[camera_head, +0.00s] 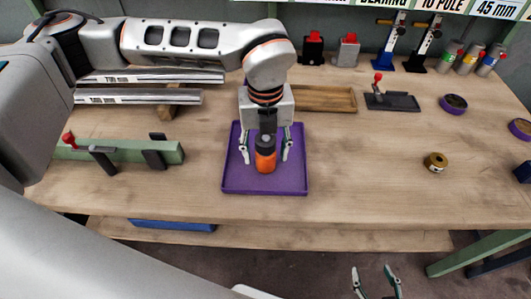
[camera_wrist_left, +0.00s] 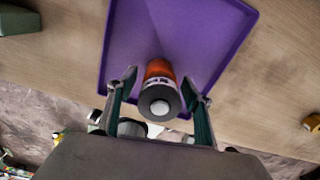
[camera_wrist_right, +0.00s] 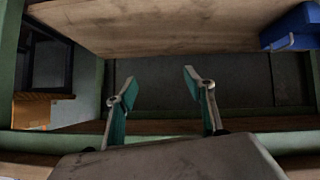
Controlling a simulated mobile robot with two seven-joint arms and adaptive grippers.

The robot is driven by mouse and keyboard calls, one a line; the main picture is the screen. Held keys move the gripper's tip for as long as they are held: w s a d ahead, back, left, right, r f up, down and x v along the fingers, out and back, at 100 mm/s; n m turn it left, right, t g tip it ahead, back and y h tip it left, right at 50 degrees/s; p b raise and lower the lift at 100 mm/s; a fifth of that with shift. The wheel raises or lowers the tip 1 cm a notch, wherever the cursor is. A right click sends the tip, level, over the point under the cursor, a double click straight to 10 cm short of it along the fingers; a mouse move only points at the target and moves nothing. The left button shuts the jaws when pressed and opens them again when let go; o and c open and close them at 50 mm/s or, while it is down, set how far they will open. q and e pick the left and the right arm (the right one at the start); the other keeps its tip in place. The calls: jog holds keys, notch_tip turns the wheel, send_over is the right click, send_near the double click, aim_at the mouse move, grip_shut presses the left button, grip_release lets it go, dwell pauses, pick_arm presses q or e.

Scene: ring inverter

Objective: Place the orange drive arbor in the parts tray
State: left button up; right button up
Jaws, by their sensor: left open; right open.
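The orange drive arbor (camera_head: 265,160) stands on the purple parts tray (camera_head: 237,184), with its dark upper part between the fingers of my left gripper (camera_head: 266,150). In the left wrist view the arbor (camera_wrist_left: 159,72) shows its orange body and dark end with a pale centre. The tray (camera_wrist_left: 180,30) lies around it there. My left gripper (camera_wrist_left: 160,90) is open, with a gap to the arbor on both sides. My right gripper (camera_head: 377,280) is open and empty below the table's front edge; it also shows in the right wrist view (camera_wrist_right: 158,85).
A wooden tray (camera_head: 315,98) lies behind the purple tray. A green fixture (camera_head: 120,151) stands at left. A brass ring part (camera_head: 436,162) and purple rings (camera_head: 453,104) lie at right. The table (camera_head: 360,180) is clear just right of the tray.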

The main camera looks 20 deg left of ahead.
aim_at(266, 137)
pick_arm(q)
notch_tip(266, 137, up, 10)
jog(key=shift+f+p, duration=0.15)
jog(key=shift+p, duration=0.2)
jog(key=shift+r, duration=0.6)
pick_arm(e)
jog(key=shift+s+a+r, duration=0.1)
jog(key=shift+s+a, duration=0.1)
jog(key=shift+s, duration=0.2)
jog(key=shift+w+r, duration=0.15)
jog(key=shift+w, duration=0.1)
